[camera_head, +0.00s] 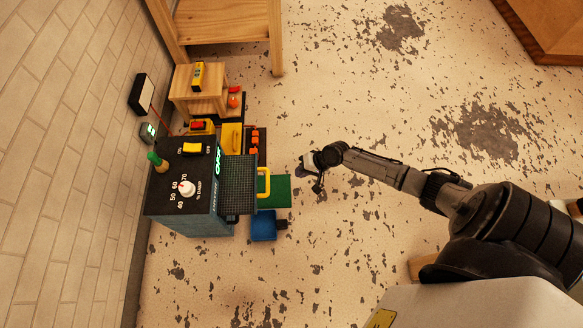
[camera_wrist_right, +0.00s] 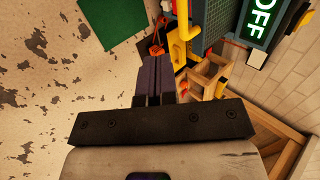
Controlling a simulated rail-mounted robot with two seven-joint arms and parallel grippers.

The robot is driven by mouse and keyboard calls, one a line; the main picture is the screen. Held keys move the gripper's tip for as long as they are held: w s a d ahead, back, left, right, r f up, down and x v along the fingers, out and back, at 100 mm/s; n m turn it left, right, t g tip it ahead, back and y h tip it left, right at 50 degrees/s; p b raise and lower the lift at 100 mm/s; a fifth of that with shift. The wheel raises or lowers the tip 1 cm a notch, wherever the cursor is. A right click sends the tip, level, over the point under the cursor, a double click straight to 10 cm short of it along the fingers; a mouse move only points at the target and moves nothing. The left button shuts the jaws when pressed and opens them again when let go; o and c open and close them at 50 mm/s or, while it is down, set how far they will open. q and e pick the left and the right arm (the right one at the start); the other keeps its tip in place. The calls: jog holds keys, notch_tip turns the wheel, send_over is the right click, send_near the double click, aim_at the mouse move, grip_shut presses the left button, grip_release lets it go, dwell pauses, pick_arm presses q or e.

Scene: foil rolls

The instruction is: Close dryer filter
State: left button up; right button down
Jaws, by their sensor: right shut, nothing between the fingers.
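The dryer (camera_head: 190,215) is a dark box with a white knob, a yellow switch and a lit OFF sign, standing by the wall at left in the head view. Its filter (camera_head: 238,182) is a dark mesh tray jutting from the right side, with a yellow handle (camera_head: 265,184) at its outer end. In the right wrist view, the handle (camera_wrist_right: 181,48) and mesh show at the top, beside the OFF sign (camera_wrist_right: 262,20). My right gripper (camera_head: 308,165) is shut and empty, to the right of the handle and apart from it. My left gripper is out of view.
A green mat (camera_head: 280,192) and a blue object (camera_head: 263,227) lie on the floor near the filter. A small wooden stool (camera_head: 198,85) and several yellow and orange items stand behind the dryer. The floor to the right is mostly clear.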

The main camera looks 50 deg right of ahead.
jog(key=w+a+r+b+x, duration=0.1)
jog(key=b+x, duration=0.6)
jog(key=x, duration=0.4)
jog(key=shift+w+a, duration=0.35)
jog(key=shift+r, duration=0.1)
